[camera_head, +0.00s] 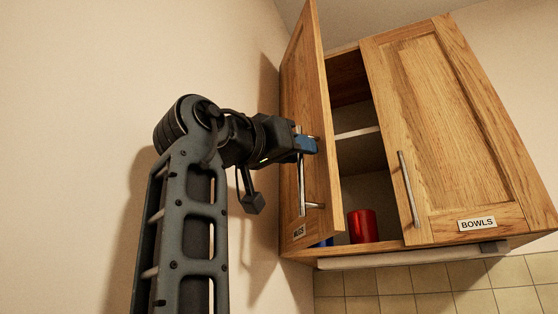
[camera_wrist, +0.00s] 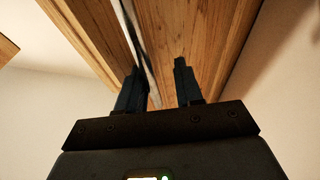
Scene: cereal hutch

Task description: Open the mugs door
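The mugs door (camera_head: 308,85) is the left wooden door of the wall cabinet and stands partly open, swung out to the left. Its label (camera_head: 299,232) sits low on the door. Its upright metal bar handle (camera_head: 301,190) shows below my gripper (camera_head: 306,144), which is at the handle's upper part. In the wrist view the handle (camera_wrist: 134,38) runs between the two fingers of my gripper (camera_wrist: 157,82), close to the left finger. The fingers are apart, with a gap to the right of the bar. Contact with the handle cannot be told.
A red mug (camera_head: 362,226) stands inside on the cabinet floor, with a bit of something blue (camera_head: 325,242) beside it, partly hidden by the door. The bowls door (camera_head: 430,110) on the right is shut. A plain wall (camera_head: 100,60) is close on the left.

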